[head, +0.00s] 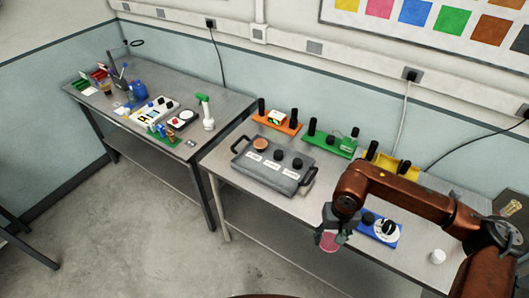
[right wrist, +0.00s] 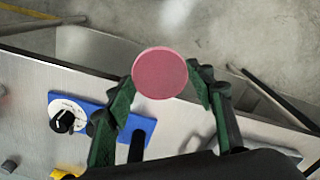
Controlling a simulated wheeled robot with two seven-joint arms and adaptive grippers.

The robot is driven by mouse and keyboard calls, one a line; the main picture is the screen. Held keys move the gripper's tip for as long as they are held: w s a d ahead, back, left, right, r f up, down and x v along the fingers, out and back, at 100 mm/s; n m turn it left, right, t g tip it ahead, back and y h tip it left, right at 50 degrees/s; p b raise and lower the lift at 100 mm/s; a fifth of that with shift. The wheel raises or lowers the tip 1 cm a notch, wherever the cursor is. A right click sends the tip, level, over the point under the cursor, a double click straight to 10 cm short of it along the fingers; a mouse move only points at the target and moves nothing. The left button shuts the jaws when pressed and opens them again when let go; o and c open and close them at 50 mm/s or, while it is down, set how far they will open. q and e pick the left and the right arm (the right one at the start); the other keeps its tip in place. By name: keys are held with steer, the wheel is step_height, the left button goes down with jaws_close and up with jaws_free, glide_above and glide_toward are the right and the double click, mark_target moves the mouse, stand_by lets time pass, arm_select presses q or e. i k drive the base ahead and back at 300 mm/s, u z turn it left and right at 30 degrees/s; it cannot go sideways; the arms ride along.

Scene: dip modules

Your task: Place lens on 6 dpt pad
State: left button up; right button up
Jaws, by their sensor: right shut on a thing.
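My right gripper (head: 332,234) is shut on a pink round lens (head: 328,243), out past the front edge of the right table. The right wrist view shows the lens (right wrist: 160,73) between the green fingertips (right wrist: 162,80), its round face toward the camera. A grey tray (head: 262,177) with two handles lies on the table, left of the gripper. It bears an orange-brown round pad (head: 260,144), two dark round pads (head: 278,155) (head: 297,164) and white labels too small to read, so I cannot tell which is 6 dpt. My left gripper is out of view.
A blue module with a white dial (head: 386,229) is beside my right arm; it also shows in the right wrist view (right wrist: 70,115). Orange (head: 288,127), green (head: 342,150) and yellow (head: 408,170) modules stand along the back. A white knob (head: 437,257) is at right.

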mark_target(299, 161)
steer(key=u, duration=0.8)
steer(key=i, duration=1.35)
steer(key=z, duration=0.55)
steer(key=i, duration=0.5)
steer(key=z, duration=0.35)
